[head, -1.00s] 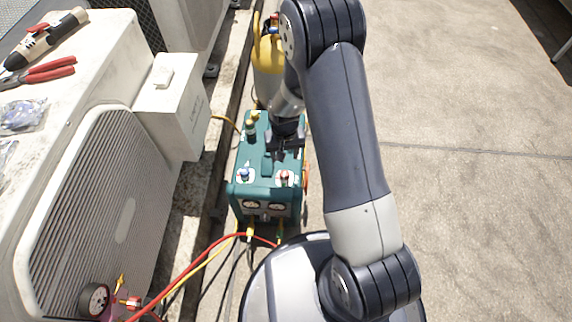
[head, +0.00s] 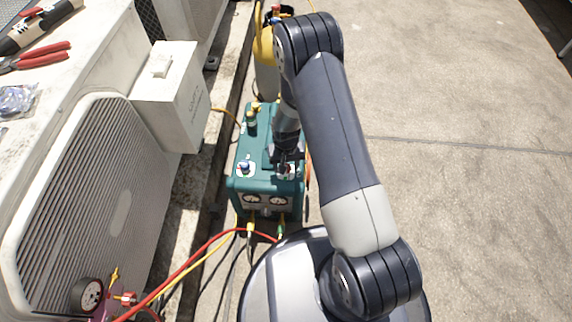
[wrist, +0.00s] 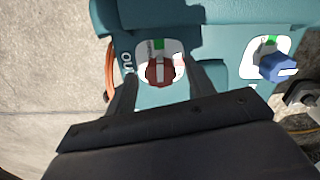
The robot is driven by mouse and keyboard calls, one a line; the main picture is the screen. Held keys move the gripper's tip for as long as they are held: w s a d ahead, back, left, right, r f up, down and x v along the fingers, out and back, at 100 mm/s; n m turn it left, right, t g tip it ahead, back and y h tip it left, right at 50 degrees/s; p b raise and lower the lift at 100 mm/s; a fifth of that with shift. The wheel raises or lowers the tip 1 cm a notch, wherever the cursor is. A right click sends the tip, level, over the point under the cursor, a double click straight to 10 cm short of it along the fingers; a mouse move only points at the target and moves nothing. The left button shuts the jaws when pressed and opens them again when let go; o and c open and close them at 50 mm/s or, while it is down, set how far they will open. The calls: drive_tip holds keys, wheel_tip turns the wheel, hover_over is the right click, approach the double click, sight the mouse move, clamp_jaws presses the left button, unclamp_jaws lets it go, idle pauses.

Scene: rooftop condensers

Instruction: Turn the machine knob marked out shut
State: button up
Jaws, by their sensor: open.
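The teal machine (head: 270,188) stands on the ground beside the condenser, with two knobs on its top. The red knob (wrist: 160,71) sits on a white plate by the letters OUT, partly cut off, in the wrist view. A green mark shows on the plate above it. My gripper (wrist: 159,76) is open, with one finger on each side of the red knob; I cannot tell if they touch it. In the head view my gripper (head: 287,160) is over the machine's right side and mostly hides that knob. The blue knob (head: 245,168) is to the left, clear of my gripper.
A white condenser (head: 85,200) with a boxy side part fills the left. A yellow cylinder (head: 264,48) stands behind the machine. Red and yellow hoses (head: 205,247) run from the machine's front to a gauge (head: 88,294). Open concrete lies right.

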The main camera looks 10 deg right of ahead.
drive_tip(key=shift+c, duration=0.2)
drive_tip(key=c, duration=0.9)
drive_tip(key=shift+c, duration=0.2)
drive_tip(key=m+b, duration=0.1)
drive_tip(key=m, duration=0.2)
drive_tip(key=shift+m, duration=0.4)
drive_tip(key=m+b, duration=0.1)
drive_tip(key=m, duration=0.3)
drive_tip(key=shift+m, duration=0.3)
drive_tip(key=m, duration=0.4)
drive_tip(key=shift+b, duration=0.4)
drive_tip(key=shift+m, duration=2.4)
